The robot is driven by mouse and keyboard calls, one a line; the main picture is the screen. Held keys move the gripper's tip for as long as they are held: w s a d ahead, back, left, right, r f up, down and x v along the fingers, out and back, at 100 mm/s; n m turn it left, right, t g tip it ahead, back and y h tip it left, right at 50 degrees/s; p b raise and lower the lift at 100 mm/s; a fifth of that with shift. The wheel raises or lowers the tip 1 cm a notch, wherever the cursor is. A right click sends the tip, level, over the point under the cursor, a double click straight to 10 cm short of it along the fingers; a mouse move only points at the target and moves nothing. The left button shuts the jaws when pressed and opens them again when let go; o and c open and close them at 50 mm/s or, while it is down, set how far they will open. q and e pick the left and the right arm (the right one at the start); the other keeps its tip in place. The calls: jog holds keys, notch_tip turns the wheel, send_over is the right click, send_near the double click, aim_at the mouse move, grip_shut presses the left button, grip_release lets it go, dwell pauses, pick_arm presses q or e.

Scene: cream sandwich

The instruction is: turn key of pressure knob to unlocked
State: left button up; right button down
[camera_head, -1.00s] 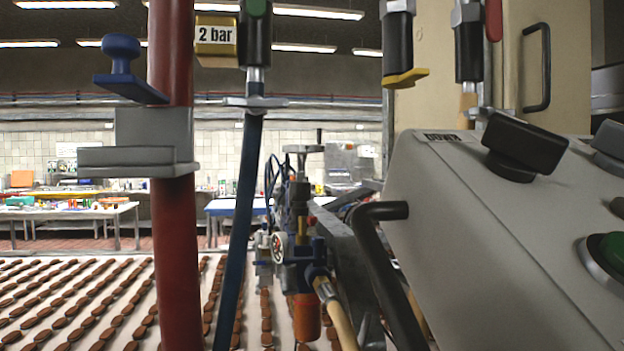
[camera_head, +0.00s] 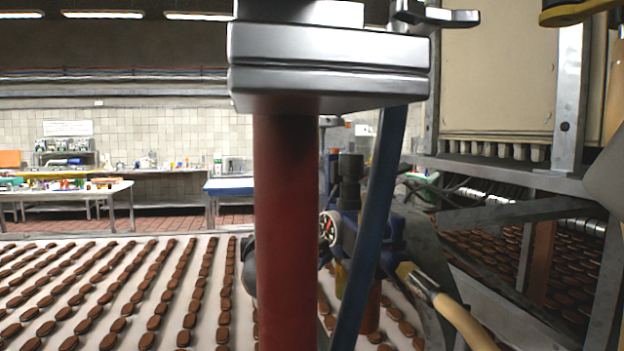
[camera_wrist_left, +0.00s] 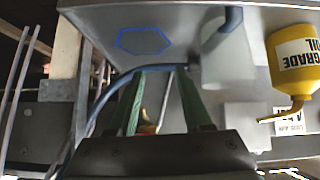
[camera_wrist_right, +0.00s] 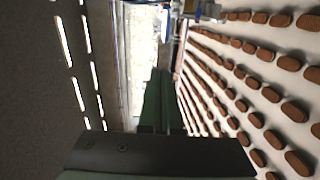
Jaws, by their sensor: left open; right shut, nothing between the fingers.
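A pressure gauge (camera_head: 329,228) with a white dial shows just right of the red post (camera_head: 285,230) in the head view. A black knob-like cylinder (camera_head: 350,168) stands above it, on a valve assembly partly hidden by the post and a blue strap (camera_head: 375,220). I cannot make out a key or its position. My left gripper (camera_wrist_left: 161,84) is open in the left wrist view, its green fingers apart beneath grey machine panels. My right gripper (camera_wrist_right: 158,75) is shut and empty in the right wrist view. Neither gripper shows in the head view.
The grey clamp block (camera_head: 330,78) on the post fills the upper middle. Rows of brown biscuits (camera_head: 155,290) lie on the white conveyor at left. A metal frame (camera_head: 565,100) stands at right. A yellow oil bottle (camera_wrist_left: 293,62) is right of my left gripper.

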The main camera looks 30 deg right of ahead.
aim_at(351, 147)
pick_arm(q)
jog(key=shift+s+d+r, duration=0.2)
jog(key=shift+s+r, duration=0.2)
jog(key=shift+s, duration=0.3)
jog(key=shift+w+p, duration=0.1)
jog(key=shift+p, duration=0.2)
pick_arm(e)
jog(key=s+d+r+m+g+h, duration=0.1)
jog(key=s+d+r+m+h, duration=0.15)
jog(key=s+r, duration=0.4)
jog(key=s+d+r+m+h, duration=0.1)
jog(key=s+d+r+h, duration=0.2)
jog(key=r, duration=0.7)
pick_arm(q)
jog(key=shift+w+a+r+p, duration=0.1)
jog(key=shift+w+r+p, duration=0.05)
jog(key=shift+r+p, duration=0.85)
jog(key=shift+w+a+r+p, duration=0.1)
jog(key=shift+r+p, duration=0.8)
jog(key=shift+r, duration=0.15)
pick_arm(e)
jog(key=w+d, duration=0.5)
jog(key=d, duration=0.3)
jog(key=shift+d, duration=0.15)
jog(key=shift+d, duration=0.1)
